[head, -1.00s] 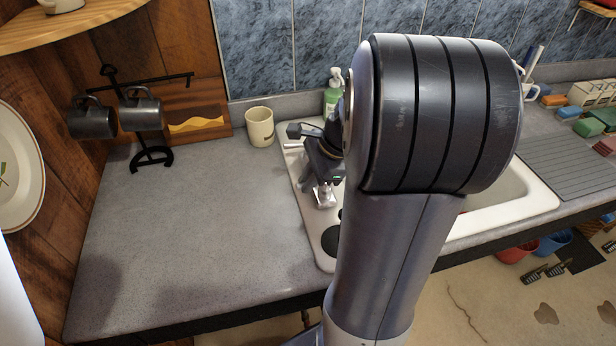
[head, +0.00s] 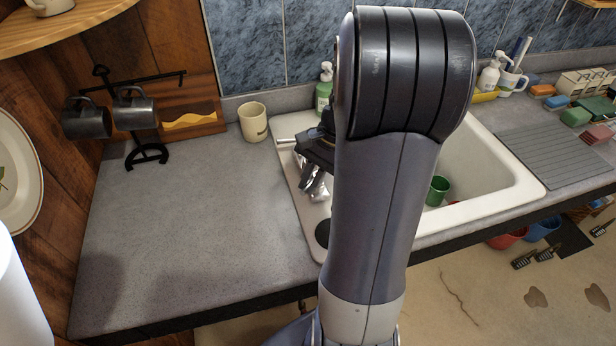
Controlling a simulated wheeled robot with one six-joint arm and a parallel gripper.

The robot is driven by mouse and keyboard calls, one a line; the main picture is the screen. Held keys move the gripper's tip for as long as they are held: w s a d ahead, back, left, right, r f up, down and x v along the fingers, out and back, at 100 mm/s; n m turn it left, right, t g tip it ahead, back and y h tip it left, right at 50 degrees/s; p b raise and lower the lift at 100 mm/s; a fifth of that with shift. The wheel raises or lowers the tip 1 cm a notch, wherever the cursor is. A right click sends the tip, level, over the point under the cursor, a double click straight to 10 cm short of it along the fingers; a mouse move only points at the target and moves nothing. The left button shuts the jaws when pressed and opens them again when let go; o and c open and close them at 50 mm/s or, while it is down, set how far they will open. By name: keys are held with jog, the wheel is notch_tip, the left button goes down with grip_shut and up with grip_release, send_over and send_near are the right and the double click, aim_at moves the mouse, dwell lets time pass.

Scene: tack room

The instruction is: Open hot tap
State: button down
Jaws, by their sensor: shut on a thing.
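The chrome tap (head: 314,184) stands on the left ledge of the white sink, beside my arm. A thin silver bar (head: 285,141) sticks out to the left just above it. My dark gripper (head: 312,168) is down at the tap and shut on its metal part. My arm hides much of the gripper and the tap, so the exact grip and any hot or cold marking cannot be made out.
The white sink (head: 512,190) holds a green cup (head: 437,190). A cream mug (head: 253,122) and a green soap bottle (head: 324,90) stand close behind the tap.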

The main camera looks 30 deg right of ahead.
dwell(0.3)
jog(key=c, duration=1.5)
grip_release()
jog(key=shift+s, duration=0.1)
jog(key=shift+o, duration=0.2)
jog(key=shift+d, duration=0.1)
jog(key=v, duration=1.1)
jog(key=shift+b, duration=0.35)
jog(key=shift+f, duration=0.1)
jog(key=x, duration=1.1)
jog(key=shift+p, duration=0.35)
